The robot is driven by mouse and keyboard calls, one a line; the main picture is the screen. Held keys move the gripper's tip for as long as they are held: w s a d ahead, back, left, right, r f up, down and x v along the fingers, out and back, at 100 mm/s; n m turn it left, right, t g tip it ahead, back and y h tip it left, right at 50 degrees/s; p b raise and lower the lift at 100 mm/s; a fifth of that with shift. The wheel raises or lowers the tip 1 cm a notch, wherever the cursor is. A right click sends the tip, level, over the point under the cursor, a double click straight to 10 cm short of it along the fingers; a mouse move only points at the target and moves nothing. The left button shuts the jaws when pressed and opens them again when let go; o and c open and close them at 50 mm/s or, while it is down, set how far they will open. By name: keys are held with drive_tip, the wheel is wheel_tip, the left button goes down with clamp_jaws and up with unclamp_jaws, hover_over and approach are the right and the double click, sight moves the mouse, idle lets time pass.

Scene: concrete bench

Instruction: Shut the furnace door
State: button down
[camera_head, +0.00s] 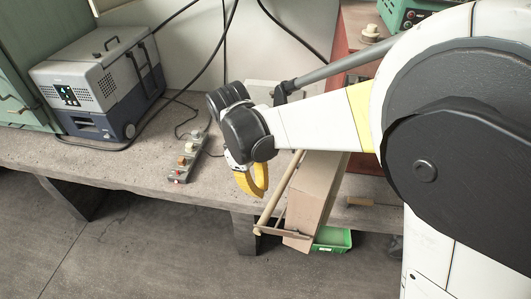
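No thing here shows clearly as a furnace or an open furnace door. A grey and dark-blue box unit (95,90) with a small display, vents and a top handle stands at the left of the bench; I cannot tell whether it is the furnace. My gripper (253,184), with yellow fingers, hangs near the bench's front edge, pointing down. It is apart from the box unit, to its right. Whether its fingers are open or shut cannot be made out, and I see nothing held in it. My arm hides part of the bench behind it.
The concrete bench (215,178) has clear room in front of the box unit. A strip with coloured buttons (187,158) lies left of my gripper. A leaning cardboard piece (315,190) and a green tray (333,239) are to the right. Black cables (224,45) hang behind.

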drive_tip(key=b+x, duration=0.1)
drive_tip(key=x, duration=0.5)
drive_tip(key=shift+w+f, duration=0.1)
drive_tip(key=shift+w, duration=0.05)
drive_tip(key=d, duration=0.2)
drive_tip(key=s+d, duration=0.1)
drive_tip(key=shift+s+d, duration=0.2)
drive_tip(key=shift+d, duration=0.2)
drive_tip(key=shift+d, duration=0.1)
